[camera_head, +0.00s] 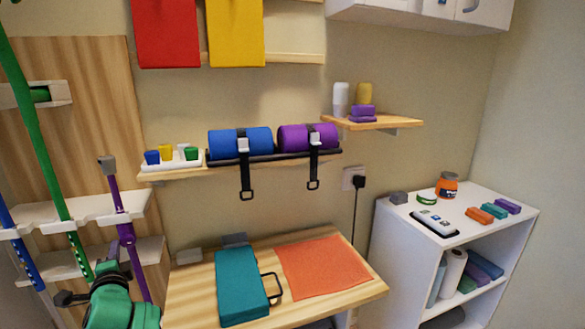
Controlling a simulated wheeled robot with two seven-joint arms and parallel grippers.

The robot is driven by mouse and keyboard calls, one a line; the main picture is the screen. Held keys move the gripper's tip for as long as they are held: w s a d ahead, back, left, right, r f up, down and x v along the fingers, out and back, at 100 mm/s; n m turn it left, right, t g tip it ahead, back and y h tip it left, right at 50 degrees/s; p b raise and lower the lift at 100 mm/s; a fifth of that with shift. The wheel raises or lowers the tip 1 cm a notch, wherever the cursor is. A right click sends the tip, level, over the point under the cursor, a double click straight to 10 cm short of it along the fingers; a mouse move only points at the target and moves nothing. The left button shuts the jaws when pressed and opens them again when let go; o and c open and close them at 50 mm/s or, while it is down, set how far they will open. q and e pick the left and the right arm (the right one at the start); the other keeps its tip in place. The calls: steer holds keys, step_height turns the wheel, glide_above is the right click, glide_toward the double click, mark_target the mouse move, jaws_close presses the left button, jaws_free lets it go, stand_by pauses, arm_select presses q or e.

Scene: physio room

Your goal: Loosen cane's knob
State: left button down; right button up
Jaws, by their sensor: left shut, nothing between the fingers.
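A purple cane (119,205) with a grey top stands in a white notched rack (85,222) at the left. A darker purple collar or knob (126,235) sits on its shaft just below the rack edge. A green cane (37,130) and a blue cane (22,250) stand to its left in the same rack. My left gripper (108,267), with a green body and dark fingers, is low at the left, just below the purple knob in the picture. It is shut and empty. Whether it touches the cane is hard to tell. My right gripper is out of view.
A wooden table (205,287) with a teal case (240,285) and an orange mat (322,266) stands right of the gripper. A wall shelf (165,174) holds cups and strapped blue and purple rolls. A white shelf unit (400,250) stands at the right.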

arm_select(q)
steer(key=shift+d+f, duration=0.1)
steer(key=shift+f, duration=0.1)
steer(key=shift+s+a+r, duration=0.1)
steer(key=shift+a, duration=0.1)
steer(key=p+v, duration=0.2)
steer(key=v, duration=0.4)
steer(key=shift+a, duration=0.1)
